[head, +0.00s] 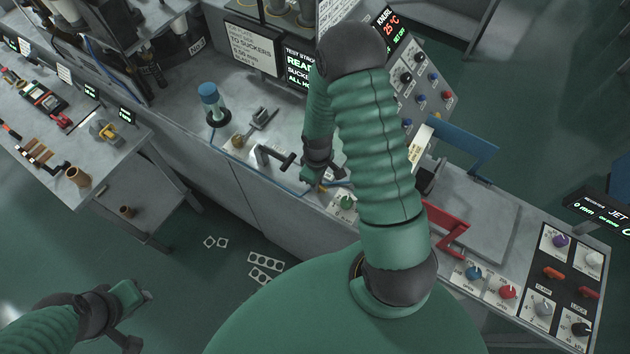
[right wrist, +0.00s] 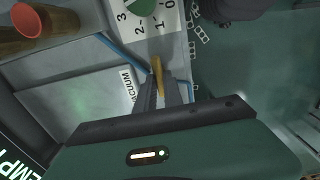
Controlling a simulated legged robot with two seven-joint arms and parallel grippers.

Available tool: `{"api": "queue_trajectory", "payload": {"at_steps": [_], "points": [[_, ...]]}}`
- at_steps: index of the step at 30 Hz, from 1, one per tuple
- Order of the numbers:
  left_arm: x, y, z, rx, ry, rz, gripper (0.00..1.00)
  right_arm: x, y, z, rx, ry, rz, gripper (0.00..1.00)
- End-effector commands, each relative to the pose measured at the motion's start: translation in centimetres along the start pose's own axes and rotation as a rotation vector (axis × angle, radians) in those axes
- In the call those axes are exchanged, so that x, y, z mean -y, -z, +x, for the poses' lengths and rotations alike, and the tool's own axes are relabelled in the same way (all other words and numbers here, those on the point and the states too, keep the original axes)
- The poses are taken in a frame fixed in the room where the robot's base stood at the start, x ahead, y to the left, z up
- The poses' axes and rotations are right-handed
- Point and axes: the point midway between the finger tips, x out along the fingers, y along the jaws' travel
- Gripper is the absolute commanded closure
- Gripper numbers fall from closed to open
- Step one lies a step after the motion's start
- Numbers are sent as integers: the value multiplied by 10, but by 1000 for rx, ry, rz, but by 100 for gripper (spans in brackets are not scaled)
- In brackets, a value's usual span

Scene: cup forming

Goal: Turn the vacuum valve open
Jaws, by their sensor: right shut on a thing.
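The vacuum valve's yellow lever (right wrist: 157,72) shows in the right wrist view beside a label reading VACUUM (right wrist: 129,88). My right gripper (right wrist: 161,92) is shut on the lever, with a finger on each side of it. In the head view my right gripper (head: 314,178) is low at the front edge of the bench, and only a small yellow bit of the lever (head: 321,187) shows under it. The valve's body is mostly hidden. My left gripper (head: 138,312) is at the lower left over the floor, away from the bench; its fingers are unclear.
A green dial knob (head: 345,202) sits just right of the valve. A red bracket (head: 447,226) is farther right. A blue hose (right wrist: 120,53) runs close by the lever.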

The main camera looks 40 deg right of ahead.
Motion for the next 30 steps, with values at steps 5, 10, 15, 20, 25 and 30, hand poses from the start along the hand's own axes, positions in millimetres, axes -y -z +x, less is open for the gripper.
{"api": "queue_trajectory", "payload": {"at_steps": [5,10,15,20,25,30], "points": [[0,0,1,0,0,0,66,2,-7,2,15,5,26,100],[0,0,1,0,0,0,66,2,-7,2,16,6,31,100],[0,0,1,0,0,0,66,3,-7,2,17,7,31,100],[0,0,1,0,0,0,66,3,-6,2,15,6,29,72],[0,0,1,0,0,0,66,2,-3,1,10,4,27,66],[0,0,1,0,0,0,66,2,-1,0,7,3,26,66]]}}
